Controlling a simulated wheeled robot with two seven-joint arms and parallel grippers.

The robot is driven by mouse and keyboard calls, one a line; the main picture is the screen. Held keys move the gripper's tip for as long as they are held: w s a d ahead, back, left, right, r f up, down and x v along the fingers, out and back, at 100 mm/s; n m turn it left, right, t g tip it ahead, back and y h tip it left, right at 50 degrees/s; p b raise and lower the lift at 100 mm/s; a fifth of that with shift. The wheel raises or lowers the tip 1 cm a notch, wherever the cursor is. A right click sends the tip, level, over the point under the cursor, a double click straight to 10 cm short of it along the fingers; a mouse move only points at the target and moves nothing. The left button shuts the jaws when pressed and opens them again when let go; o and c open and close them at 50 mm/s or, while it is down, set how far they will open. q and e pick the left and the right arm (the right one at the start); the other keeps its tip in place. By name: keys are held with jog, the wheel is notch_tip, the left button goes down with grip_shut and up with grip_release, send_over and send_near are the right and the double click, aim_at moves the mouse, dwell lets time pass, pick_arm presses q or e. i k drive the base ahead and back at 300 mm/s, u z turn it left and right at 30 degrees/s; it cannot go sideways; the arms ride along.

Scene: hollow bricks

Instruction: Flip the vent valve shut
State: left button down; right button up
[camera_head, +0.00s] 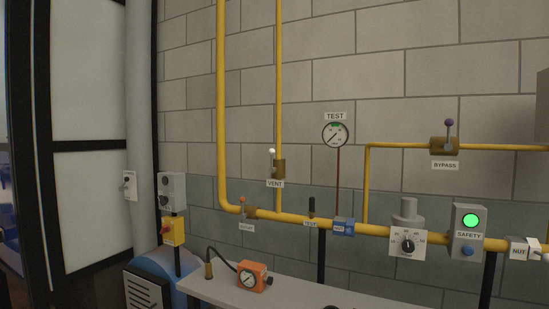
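The vent valve (279,169) is a brass-coloured body on a thin vertical yellow pipe (278,80). Its lever (272,158) has a white knob and stands upright, roughly along the pipe, just to its left. A white VENT label (275,183) is below the valve body. Neither of my grippers is in view, and nothing touches the valve.
A main yellow pipe (290,219) runs across with several fittings. A purple-knobbed bypass valve (444,146), a test gauge (335,134) and a safety box (467,233) are to the right. Below, a grey bench (215,288) holds an orange gauge (253,277).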

aim_at(272, 151)
jog(key=z, duration=0.75)
jog(key=i, duration=0.8)
jog(key=z, duration=0.1)
